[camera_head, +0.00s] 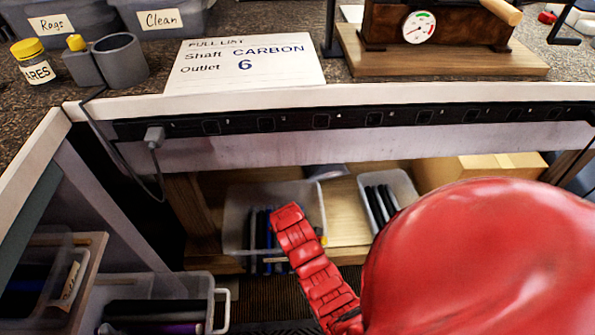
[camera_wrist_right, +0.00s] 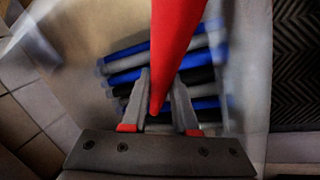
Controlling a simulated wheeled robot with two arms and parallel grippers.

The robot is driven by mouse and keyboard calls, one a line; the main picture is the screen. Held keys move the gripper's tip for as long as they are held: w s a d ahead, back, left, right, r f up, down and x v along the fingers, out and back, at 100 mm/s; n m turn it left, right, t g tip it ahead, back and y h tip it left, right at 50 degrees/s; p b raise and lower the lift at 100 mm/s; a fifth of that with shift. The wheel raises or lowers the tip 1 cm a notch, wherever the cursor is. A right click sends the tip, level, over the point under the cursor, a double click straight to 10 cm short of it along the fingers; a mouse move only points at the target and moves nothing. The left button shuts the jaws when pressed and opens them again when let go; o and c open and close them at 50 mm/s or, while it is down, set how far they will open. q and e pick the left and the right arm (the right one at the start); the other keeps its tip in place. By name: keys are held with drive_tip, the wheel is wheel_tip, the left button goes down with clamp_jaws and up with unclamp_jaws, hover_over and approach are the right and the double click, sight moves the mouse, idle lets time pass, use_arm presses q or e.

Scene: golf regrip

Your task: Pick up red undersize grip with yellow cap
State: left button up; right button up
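In the right wrist view, a smooth red tapered piece (camera_wrist_right: 175,45) comes in from the top and narrows to a tip between the two grey fingers of my right gripper (camera_wrist_right: 161,80). I cannot tell whether the fingers press on it or it only passes in front of them. No yellow cap shows on it. In the head view, a red segmented strip (camera_head: 312,265) slants up towards the left from a large red rounded shape (camera_head: 475,265). I cannot tell what either is. My right gripper cannot be made out in the head view. My left gripper is in neither view.
Under the counter, a clear bin (camera_head: 310,197) holds blue and black rods, also blurred in the wrist view. A smaller white bin (camera_head: 399,180) holds black ones. The counter's edge (camera_head: 350,95) overhangs them. Another bin (camera_head: 190,286) stands lower left. A "CARBON 6" card (camera_head: 245,85) lies on top.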

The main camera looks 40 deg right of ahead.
clamp_jaws()
wheel_tip(320, 180, up, 10)
drive_tip(key=shift+r+p, duration=0.1)
drive_tip(key=shift+p, duration=1)
wheel_tip(320, 180, up, 5)
drive_tip(key=p, duration=0.3)
drive_tip(key=shift+p, duration=0.35)
